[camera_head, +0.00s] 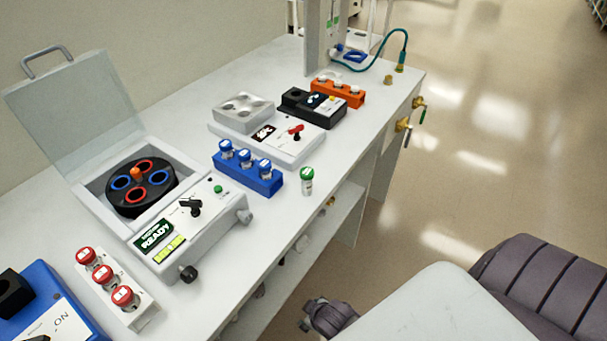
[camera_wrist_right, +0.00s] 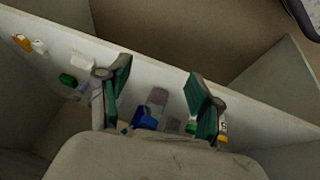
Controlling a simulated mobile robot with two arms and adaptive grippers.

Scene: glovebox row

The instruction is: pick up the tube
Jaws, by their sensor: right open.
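A single tube with a green cap (camera_head: 307,181) stands upright on the white bench, near its front edge, to the right of a blue rack (camera_head: 247,176) that holds several blue-capped tubes. A white rack (camera_head: 117,290) at the lower left holds 3 red-capped tubes. In the right wrist view my right gripper (camera_wrist_right: 160,78) is open, its green-padded fingers spread above a pale shelf. Nothing is clasped between them. A green-capped item (camera_wrist_right: 68,79) lies left of the fingers; I cannot tell whether it is a tube. My left gripper is not in view.
An open-lidded centrifuge (camera_head: 190,235) fills the bench's left part. A pale mixer unit (camera_head: 270,140), a black device (camera_head: 318,107) and an orange rack (camera_head: 338,93) stand farther back. In the wrist view, a blue item (camera_wrist_right: 146,119) lies between the fingers' bases.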

